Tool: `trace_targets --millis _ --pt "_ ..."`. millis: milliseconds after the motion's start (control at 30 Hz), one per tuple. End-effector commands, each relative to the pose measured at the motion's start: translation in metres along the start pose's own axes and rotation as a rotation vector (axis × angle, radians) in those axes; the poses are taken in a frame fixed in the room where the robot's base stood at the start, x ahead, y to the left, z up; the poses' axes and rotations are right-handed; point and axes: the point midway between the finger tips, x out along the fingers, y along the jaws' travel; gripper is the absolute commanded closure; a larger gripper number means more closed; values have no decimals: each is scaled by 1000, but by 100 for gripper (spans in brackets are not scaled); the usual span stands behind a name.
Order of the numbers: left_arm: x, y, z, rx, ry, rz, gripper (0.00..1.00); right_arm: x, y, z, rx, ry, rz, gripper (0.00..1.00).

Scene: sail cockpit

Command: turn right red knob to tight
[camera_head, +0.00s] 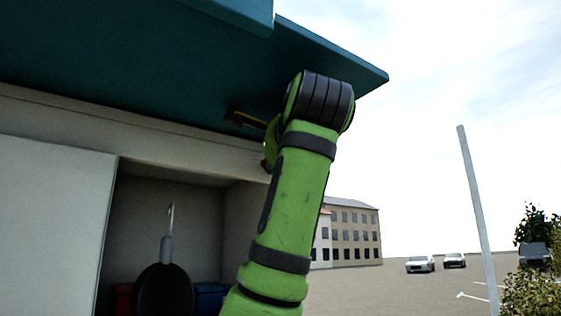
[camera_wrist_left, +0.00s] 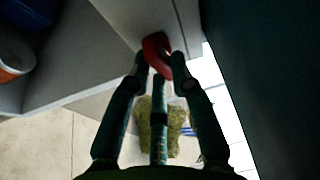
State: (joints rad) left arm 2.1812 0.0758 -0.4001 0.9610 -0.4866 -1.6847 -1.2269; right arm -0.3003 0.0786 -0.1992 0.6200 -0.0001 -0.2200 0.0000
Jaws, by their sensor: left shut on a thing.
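The red knob (camera_wrist_left: 153,44) shows in the left wrist view on the edge of a pale cabinet panel. It is curved, and its lower end sits between my fingertips. My left gripper (camera_wrist_left: 159,66) is shut on this knob, with its dark fingers around it. In the head view only a small bit of red (camera_head: 264,163) shows beside my green arm, under the teal overhang. My arm hides the rest of the knob and most of the gripper there. My right gripper is in neither view.
A teal overhang (camera_head: 150,60) hangs close above my arm. An open compartment (camera_head: 145,205) on the left holds a dark pan-like item (camera_head: 165,290), a red box (camera_head: 122,298) and a blue box (camera_head: 210,297). A pole (camera_head: 475,215) and parked cars stand outside at right.

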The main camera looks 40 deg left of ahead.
Motion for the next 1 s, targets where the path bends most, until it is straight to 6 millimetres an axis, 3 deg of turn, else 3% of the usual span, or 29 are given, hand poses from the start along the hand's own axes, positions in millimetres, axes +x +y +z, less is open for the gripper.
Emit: trace_targets --millis 300,333,367,767,1000 --pt "0 -1 0 -1 -1 -4 100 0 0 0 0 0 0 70" --pt "0 -1 0 -1 -1 -4 66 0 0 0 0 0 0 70" --pt "0 -1 0 -1 -1 -4 54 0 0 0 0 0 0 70" --pt "-4 -1 0 -1 0 -3 54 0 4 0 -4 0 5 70" --pt "-43 -2 -1 -3 2 -6 54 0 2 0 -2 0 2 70"
